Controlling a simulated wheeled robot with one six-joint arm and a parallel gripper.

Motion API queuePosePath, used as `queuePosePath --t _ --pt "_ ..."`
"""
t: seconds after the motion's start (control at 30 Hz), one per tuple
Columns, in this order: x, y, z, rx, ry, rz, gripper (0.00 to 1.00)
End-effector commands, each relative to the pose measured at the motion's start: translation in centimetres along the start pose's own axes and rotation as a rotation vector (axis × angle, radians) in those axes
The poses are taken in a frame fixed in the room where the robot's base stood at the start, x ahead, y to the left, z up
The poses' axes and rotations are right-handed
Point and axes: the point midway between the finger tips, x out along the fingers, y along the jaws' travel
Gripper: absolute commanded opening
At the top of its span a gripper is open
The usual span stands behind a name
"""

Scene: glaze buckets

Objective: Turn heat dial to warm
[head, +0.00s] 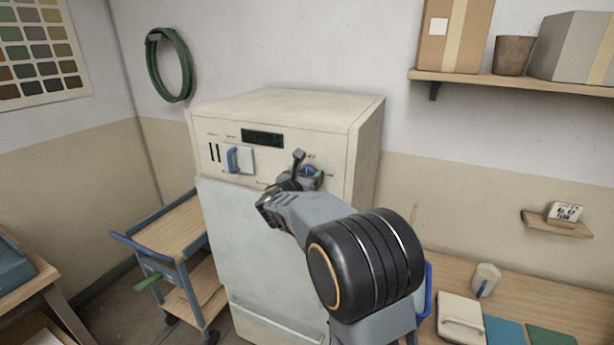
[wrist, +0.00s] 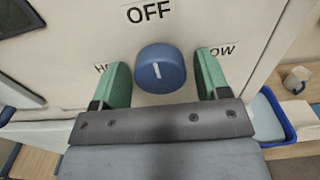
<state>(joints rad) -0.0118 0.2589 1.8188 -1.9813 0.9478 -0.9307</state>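The heat dial (wrist: 160,85) is a round blue knob on the cream front panel, seen in the wrist view. Its white mark stands upright, toward the label OFF (wrist: 148,11) above it. A label starting with H shows at left and one ending in OW at right, both partly hidden by my fingers. My gripper (wrist: 162,71) is open, with one green finger pad on each side of the dial and a gap to it on both sides. In the head view my gripper (head: 307,170) is at the upper right of the cream cabinet (head: 270,110) and mostly covers the dial.
Left of the dial, the cabinet front carries a dark display (head: 262,138) and a pale plate with a blue handle (head: 233,160). A wooden-topped cart (head: 170,235) stands left of the cabinet. A table (head: 560,300) with a mug (head: 485,279) is at right.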

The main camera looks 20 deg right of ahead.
Motion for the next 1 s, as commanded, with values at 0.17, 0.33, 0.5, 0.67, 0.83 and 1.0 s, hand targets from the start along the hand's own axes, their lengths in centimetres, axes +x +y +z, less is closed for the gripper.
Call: queuePosePath --t 0.17,0.33,0.5,0.67,0.83,1.0 --pt "0.0 -0.03 0.01 0.0 0.0 -0.001 0.51" --pt "-0.01 -0.02 0.01 0.0 0.0 0.0 0.35" --pt "-0.02 -0.01 -0.01 0.002 0.0 0.0 0.27" --pt "-0.02 0.01 -0.27 0.029 0.0 0.0 0.27" --pt "-0.03 0.01 -0.57 0.118 -0.003 0.0 0.27" --pt "-0.03 0.03 -0.81 0.261 -0.004 0.002 0.27"
